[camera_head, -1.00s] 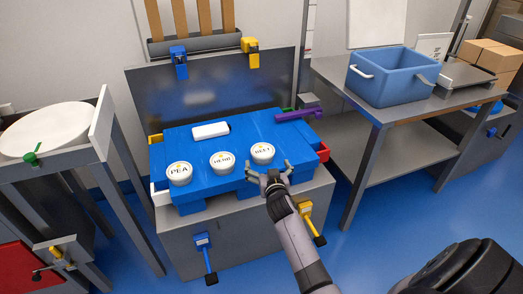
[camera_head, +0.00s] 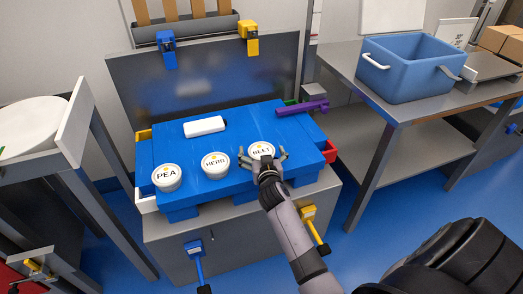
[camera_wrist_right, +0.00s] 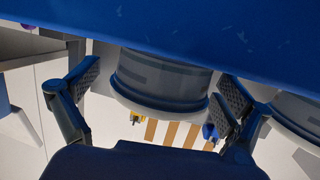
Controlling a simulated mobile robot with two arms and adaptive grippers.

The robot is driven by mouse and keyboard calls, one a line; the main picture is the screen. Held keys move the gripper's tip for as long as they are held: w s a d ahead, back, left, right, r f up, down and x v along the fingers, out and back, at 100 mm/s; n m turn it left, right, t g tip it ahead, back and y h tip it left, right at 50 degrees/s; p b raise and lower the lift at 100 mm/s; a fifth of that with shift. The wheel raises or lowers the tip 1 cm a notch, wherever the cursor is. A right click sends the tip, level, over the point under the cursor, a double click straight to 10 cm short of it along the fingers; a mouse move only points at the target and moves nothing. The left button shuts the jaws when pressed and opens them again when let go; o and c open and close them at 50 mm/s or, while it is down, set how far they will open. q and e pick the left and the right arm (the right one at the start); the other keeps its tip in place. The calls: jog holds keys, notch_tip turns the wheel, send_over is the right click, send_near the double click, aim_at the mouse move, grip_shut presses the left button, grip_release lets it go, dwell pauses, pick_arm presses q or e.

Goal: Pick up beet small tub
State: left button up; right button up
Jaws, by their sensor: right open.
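The beet small tub (camera_head: 261,149), round and pale with a labelled lid, stands on the right of the blue platform (camera_head: 230,135). My right gripper (camera_head: 263,157) is open, with its fingers on either side of this tub. In the right wrist view, the tub (camera_wrist_right: 163,80) appears upside down between the two separated finger pads (camera_wrist_right: 158,92), with gaps visible beside it. The herb tub (camera_head: 215,162) and the pea tub (camera_head: 167,176) stand to its left. My left gripper is not in view.
A white block (camera_head: 204,126) lies behind the tubs. A purple-handled item (camera_head: 303,107) is at the platform's back right. A blue crate (camera_head: 408,72) stands on the metal table to the right. A neighbouring tub (camera_wrist_right: 298,118) is close beside one finger in the wrist view.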

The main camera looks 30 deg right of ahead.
jog(key=shift+a+r, duration=0.15)
jog(key=c, duration=1.3)
jog(key=shift+c, duration=0.5)
